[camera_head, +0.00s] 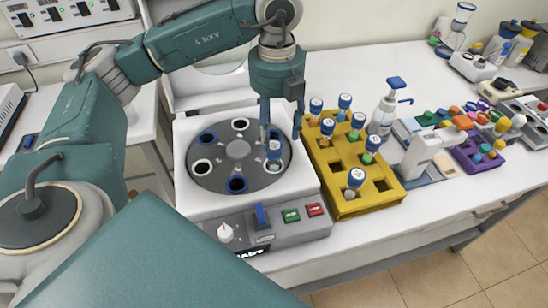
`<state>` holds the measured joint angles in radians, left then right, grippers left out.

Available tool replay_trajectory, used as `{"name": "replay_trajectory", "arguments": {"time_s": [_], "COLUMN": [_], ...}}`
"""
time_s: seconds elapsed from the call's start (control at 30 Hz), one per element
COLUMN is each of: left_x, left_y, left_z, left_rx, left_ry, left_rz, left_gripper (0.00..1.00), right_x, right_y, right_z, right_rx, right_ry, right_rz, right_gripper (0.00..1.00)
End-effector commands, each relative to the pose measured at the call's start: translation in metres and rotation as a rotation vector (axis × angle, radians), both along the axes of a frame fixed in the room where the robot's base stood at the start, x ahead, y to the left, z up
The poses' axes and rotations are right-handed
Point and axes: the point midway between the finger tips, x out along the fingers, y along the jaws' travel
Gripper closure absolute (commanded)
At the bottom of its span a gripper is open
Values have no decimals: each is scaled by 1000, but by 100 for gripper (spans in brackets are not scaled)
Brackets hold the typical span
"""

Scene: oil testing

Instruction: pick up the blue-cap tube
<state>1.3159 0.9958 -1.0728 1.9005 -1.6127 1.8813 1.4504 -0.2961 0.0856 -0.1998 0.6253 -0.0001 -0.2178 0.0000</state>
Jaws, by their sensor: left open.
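A blue-cap tube (274,151) with a white-topped cap stands in a hole on the right side of the dark round rotor (215,172) of a white machine. My left gripper (281,134) points down over the rotor with its fingers apart. The fingertips are close to the cap, on its far side in the picture; I cannot tell whether they touch it. Several other blue-cap tubes (355,178) stand upright in a yellow rack (358,207) to the right. My right gripper is not in view.
The machine's front has a white knob (225,232), a green button (291,215) and a red button (314,210). The yellow rack stands close to the machine's right side. The white counter's front right is clear.

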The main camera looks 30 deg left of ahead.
Motion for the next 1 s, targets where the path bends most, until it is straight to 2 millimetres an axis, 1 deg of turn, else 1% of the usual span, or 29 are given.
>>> {"name": "replay_trajectory", "arguments": {"time_s": [0.03, 0.17, 0.27, 0.37, 0.5, 0.6, 0.8, 0.87, 0.9, 0.97, 1.0], "left_x": [-1, -1, -4, -8, -7, -7, -7, -7, -7, -7, -7], "left_y": [0, 1, 2, 2, 2, 2, 2, 2, 2, 2, 2], "left_z": [-5, -13, -23, -37, -57, -64, -65, -65, -65, -65, -65], "left_rx": [1, 2, 2, 2, 1, 0, 0, 0, 0, 0, 0], "left_ry": [3, 1, 4, 5, 2, 1, 0, 0, 0, 0, 0], "left_rz": [0, -1, -1, -1, 0, 0, 0, 0, 0, 0, 0], "left_gripper": [46, 46, 46, 46, 46, 46, 46, 56, 64, 76, 84], "right_x": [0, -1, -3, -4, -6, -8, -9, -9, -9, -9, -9], "right_y": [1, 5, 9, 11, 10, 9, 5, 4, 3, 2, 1], "right_z": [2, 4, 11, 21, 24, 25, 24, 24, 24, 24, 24], "right_rx": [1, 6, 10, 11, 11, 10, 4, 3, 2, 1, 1], "right_ry": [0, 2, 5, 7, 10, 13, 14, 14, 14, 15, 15], "right_rz": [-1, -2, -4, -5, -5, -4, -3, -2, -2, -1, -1], "right_gripper": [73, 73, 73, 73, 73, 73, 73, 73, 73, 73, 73]}}
